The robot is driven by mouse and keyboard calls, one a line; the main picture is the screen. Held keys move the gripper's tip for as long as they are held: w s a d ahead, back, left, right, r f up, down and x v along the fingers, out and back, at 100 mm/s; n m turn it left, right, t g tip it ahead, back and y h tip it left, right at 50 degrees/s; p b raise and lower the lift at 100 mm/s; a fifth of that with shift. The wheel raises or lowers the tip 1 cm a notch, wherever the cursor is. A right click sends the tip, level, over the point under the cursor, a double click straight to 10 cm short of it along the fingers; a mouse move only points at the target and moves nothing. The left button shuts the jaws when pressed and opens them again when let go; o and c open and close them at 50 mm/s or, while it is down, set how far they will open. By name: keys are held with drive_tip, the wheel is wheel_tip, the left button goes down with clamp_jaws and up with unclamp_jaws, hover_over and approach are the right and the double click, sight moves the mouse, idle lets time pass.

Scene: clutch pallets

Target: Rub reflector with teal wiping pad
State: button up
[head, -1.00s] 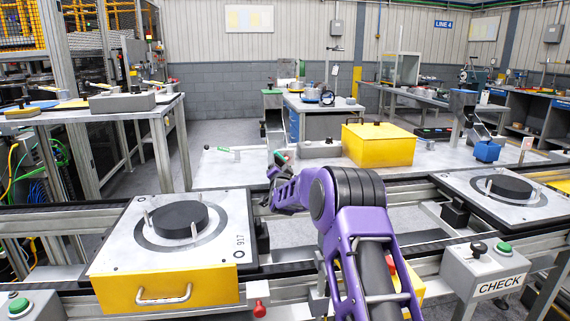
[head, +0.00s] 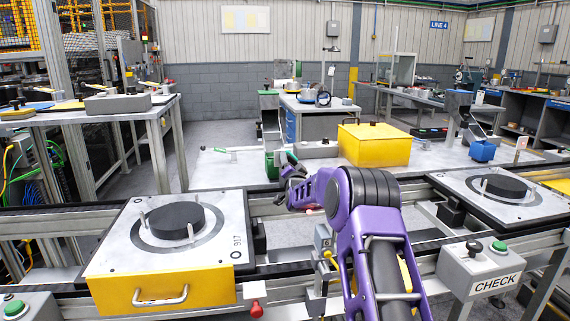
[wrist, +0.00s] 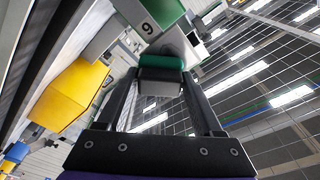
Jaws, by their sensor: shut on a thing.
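My gripper (wrist: 161,82) is shut on a dark teal pad (wrist: 160,62), held between the fingertips in the wrist view. The pad has a grey lower part. In the head view my gripper (head: 292,166) reaches over the conveyor toward the far table, and the pad is hard to make out there. I cannot identify the reflector with certainty.
A green box (head: 273,163) stands close to my gripper on the far table (head: 225,176). A yellow case (head: 375,146) and a blue box (head: 482,151) stand further right. Pallets with black discs sit left (head: 128,240) and right (head: 465,192) on the conveyor.

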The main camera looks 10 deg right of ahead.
drive_tip(key=shift+d, duration=0.75)
drive_tip(key=shift+a, duration=3.4)
drive_tip(key=s, duration=0.6)
drive_tip(key=shift+s, duration=0.15)
drive_tip(key=shift+s, duration=1.4)
